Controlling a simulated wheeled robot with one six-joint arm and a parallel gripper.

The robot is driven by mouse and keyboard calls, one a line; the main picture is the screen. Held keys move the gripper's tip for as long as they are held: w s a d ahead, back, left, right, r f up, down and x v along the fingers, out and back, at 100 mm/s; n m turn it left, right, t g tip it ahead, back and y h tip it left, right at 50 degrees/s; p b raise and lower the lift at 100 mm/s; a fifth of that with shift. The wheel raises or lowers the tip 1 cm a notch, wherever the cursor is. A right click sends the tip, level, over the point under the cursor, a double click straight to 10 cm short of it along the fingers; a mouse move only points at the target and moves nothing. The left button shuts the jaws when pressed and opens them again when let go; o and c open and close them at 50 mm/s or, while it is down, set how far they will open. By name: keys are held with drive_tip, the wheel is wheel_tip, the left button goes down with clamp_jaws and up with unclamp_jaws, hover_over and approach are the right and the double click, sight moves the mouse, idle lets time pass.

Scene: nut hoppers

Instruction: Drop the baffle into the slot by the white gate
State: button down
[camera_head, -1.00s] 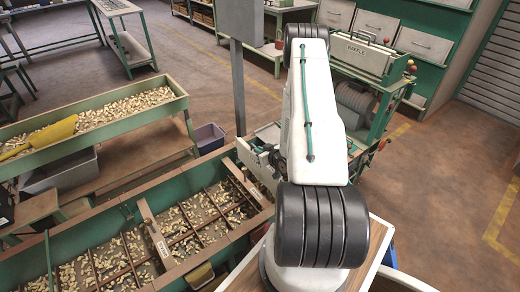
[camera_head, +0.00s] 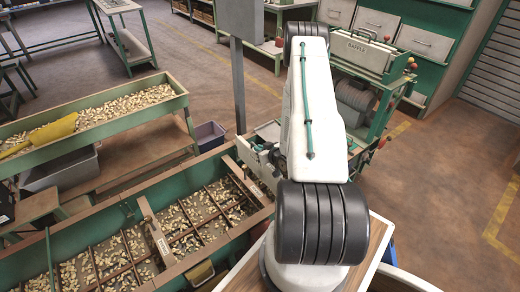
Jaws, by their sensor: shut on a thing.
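My arm (camera_head: 308,110) stands in the middle and covers much of the view behind it. I cannot make out my gripper's fingers or a held baffle. Pale grey parts (camera_head: 258,158) show left of the arm at the far end of the green trough, and I cannot tell what they belong to. The trough (camera_head: 118,215) holds nuts and is split by thin dark dividers. A pale gate board (camera_head: 156,238) with a label stands across it. Another pale board (camera_head: 240,182) lies farther along, near the arm. I cannot tell which slot is empty.
A rack marked BAFFLE (camera_head: 360,50) stands at the back right. A second green nut trough (camera_head: 30,130) is at the left, with a grey bin (camera_head: 62,168) beneath it. A grey post (camera_head: 238,85) rises behind the trough. The floor at the right is clear.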

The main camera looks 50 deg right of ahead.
sight(270, 168)
drive_tip(key=shift+f, duration=4.55)
drive_tip(key=c, duration=1.5)
unclamp_jaws()
drive_tip(key=shift+o, duration=0.2)
drive_tip(key=shift+s, duration=0.1)
drive_tip(key=v, duration=0.7)
drive_tip(key=shift+s+a+r, duration=0.1)
drive_tip(key=shift+s+a, duration=0.05)
drive_tip(key=shift+s, duration=0.15)
drive_tip(key=shift+s, duration=0.1)
drive_tip(key=shift+v, duration=4.4)
